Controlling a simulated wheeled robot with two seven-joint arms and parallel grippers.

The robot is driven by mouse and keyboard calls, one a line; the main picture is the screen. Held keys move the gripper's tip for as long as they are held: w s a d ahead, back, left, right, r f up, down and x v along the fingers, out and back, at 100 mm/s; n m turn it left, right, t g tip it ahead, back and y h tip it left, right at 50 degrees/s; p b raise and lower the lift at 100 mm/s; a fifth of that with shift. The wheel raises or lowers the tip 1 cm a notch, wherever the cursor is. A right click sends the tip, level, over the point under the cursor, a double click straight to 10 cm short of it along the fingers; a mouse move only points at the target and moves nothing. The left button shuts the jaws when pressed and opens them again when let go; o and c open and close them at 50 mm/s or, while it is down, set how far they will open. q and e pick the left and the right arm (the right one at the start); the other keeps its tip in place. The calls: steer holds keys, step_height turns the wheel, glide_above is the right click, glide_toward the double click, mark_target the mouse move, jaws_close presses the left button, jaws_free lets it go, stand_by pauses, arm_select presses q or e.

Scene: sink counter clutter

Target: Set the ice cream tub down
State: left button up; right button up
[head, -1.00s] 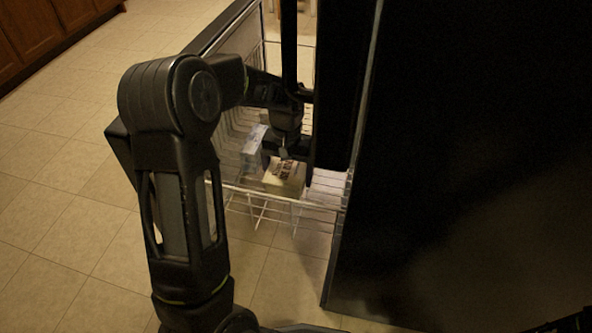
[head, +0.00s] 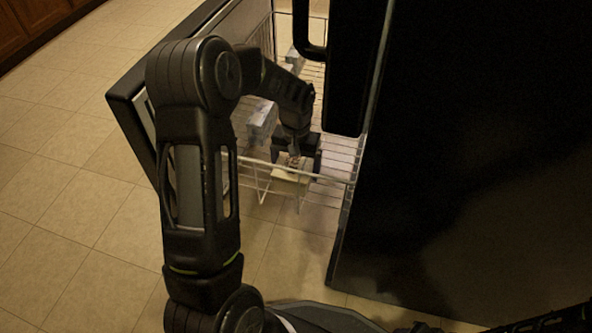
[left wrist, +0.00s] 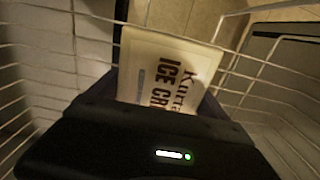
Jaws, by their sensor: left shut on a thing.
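The ice cream tub (head: 291,174), cream coloured with dark lettering, is at the front of the white wire freezer basket (head: 341,158). In the left wrist view the tub (left wrist: 163,65) shows its lettered face, close to the wire wall (left wrist: 232,62). My left gripper (head: 297,158) reaches down into the basket and is shut on the tub. Its fingers are mostly hidden behind its own dark body in the left wrist view. I cannot tell whether the tub touches the basket floor.
A pale box (head: 262,122) stands in the basket left of my gripper, and another pale package (head: 294,60) lies farther back. The black fridge body (head: 465,150) blocks the right side. The open drawer front (head: 128,105) is at the left. Tiled floor is clear in front.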

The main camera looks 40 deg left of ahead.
mark_target(296, 161)
stand_by(0.3)
arm_select(q)
steer(key=o, duration=1.8)
steer(key=shift+f, duration=0.1)
step_height(296, 161, up, 12)
steer(key=p, duration=0.5)
